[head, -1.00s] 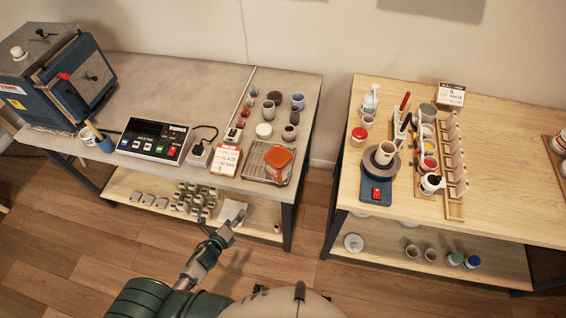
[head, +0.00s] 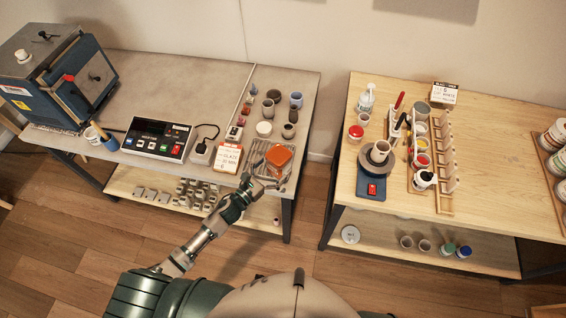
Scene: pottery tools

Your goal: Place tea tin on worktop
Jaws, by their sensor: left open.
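An orange, square-topped container (head: 279,156), which looks like the tea tin, sits on a wire rack (head: 258,151) at the front right of the grey-topped table (head: 205,85). My left gripper (head: 266,181) is open and empty at the near side of the rack, just in front of the orange container. Its fingers are spread and appear apart from the container. The wooden worktop (head: 500,151) stands to the right across a gap. My right gripper is not in view.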

